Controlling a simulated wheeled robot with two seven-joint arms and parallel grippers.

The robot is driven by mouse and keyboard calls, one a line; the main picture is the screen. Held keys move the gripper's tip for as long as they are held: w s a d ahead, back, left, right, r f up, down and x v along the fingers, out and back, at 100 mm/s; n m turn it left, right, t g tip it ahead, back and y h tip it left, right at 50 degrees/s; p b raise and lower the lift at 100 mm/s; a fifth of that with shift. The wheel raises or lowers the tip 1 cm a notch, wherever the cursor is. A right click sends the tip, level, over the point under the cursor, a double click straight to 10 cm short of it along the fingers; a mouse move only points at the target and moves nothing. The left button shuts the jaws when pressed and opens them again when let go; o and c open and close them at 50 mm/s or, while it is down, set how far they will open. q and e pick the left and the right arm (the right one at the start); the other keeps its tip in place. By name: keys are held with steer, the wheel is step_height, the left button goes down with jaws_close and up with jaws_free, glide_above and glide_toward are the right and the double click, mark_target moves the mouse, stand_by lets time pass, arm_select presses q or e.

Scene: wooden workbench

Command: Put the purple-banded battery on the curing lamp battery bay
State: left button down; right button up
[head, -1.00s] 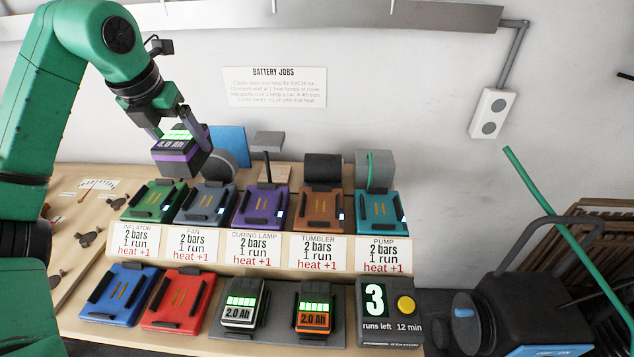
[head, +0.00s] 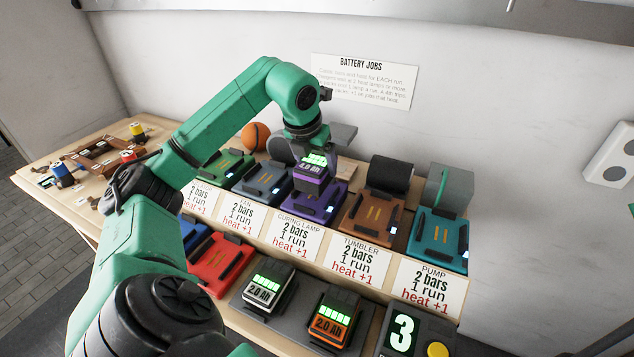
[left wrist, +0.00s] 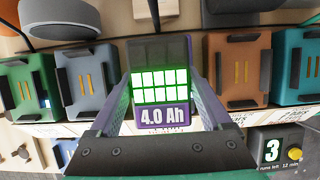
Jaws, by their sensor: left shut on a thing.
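The purple-banded battery (head: 313,170) is dark with a lit green gauge and a "4.0 Ah" label. My left gripper (head: 310,150) is shut on it. In the head view the battery is over the purple curing lamp bay (head: 322,208), covering its rear part; whether it touches the bay cannot be told. In the left wrist view the battery (left wrist: 160,85) sits between the two fingers and hides the purple bay almost fully. The "CURING LAMP" card (head: 298,236) is below the bay. My right gripper is not in view.
The blue-grey fan bay (head: 262,183) and brown tumbler bay (head: 372,218) flank the purple bay closely. A teal pump bay (head: 437,238) is at right. White-banded (head: 268,286) and orange-banded (head: 333,318) batteries sit on the front charger, beside a red bay (head: 222,262).

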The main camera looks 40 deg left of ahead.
arm_select(q)
step_height(320, 180, down, 4)
steer(key=shift+s+a+r+b, duration=0.1)
steer(key=shift+r+b, duration=0.05)
steer(key=shift+b, duration=0.25)
steer(key=shift+f, duration=0.2)
jaws_free()
steer(key=shift+r, duration=0.2)
steer(key=shift+s+r, duration=0.1)
steer(key=shift+r, duration=0.25)
steer(key=p+v, duration=0.1)
steer(key=v, duration=1)
steer(key=shift+s+r+p, duration=0.1)
steer(key=shift+s+p, duration=0.05)
steer(key=shift+p, duration=0.25)
